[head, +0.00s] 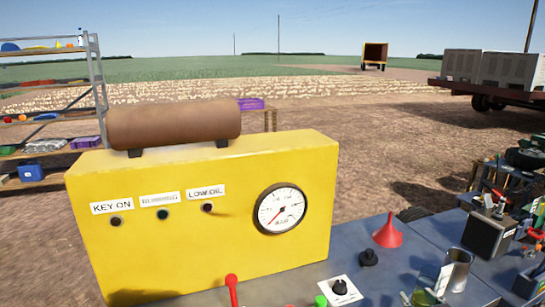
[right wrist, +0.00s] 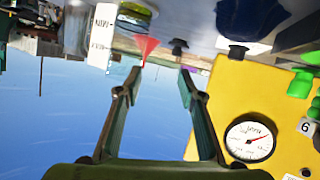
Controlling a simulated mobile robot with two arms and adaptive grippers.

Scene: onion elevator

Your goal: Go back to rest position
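My left gripper is not in view.
A metal cup (head: 457,270) stands close right of my right gripper. Black and green knobs (head: 339,287) and a red-topped lever (head: 231,281) are at the bench front. A dark box (head: 488,235) and tools crowd the right. A shelf rack (head: 98,85) stands at left; open dirt lies behind.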

